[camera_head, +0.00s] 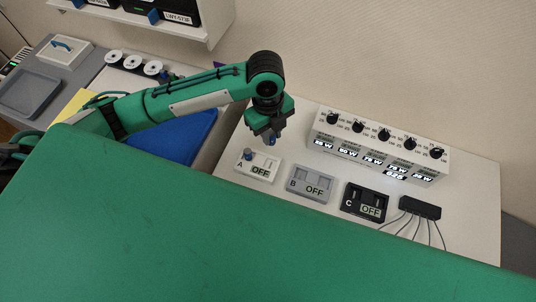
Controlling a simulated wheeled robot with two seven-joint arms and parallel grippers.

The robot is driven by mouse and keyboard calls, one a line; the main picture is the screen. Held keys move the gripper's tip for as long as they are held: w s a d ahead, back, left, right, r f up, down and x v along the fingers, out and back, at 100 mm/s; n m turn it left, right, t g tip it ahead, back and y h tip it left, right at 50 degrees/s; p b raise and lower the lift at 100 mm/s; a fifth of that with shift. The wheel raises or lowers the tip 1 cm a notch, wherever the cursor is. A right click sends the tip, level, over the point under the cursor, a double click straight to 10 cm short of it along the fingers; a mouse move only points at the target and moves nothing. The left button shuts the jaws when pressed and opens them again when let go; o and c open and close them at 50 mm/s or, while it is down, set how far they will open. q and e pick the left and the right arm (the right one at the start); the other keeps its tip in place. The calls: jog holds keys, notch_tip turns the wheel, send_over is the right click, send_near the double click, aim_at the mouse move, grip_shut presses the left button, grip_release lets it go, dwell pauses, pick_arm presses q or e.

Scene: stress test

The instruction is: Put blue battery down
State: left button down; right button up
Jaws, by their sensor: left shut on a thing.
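My left gripper (271,138) comes in from the left and points down above the white table. It is shut on a small blue battery (270,141), which shows just below the fingers, above the right part of the white box marked A (262,176). I cannot tell whether the battery touches the box. Another blue piece (248,154) stands in the left part of box A. The grey box B (312,183) and the black box C (364,202) stand to the right. All three displays read OFF. My right gripper is not in view.
A white console with black knobs and lit watt displays (375,145) stands behind the boxes. A black block with cables (420,207) is at the right. A blue mat (190,135) and a grey tray (30,93) lie left. A large green surface fills the foreground.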

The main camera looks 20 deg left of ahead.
pick_arm(q)
notch_tip(320, 180, down, 11)
jog(key=shift+p, duration=1)
notch_tip(320, 180, down, 4)
jog(key=shift+r+p, duration=0.1)
jog(key=shift+p, duration=0.3)
jog(key=shift+a+f, duration=0.1)
jog(key=shift+f, duration=0.1)
jog(key=shift+f, duration=0.15)
jog(key=c, duration=1.2)
grip_release()
jog(key=shift+c, duration=0.2)
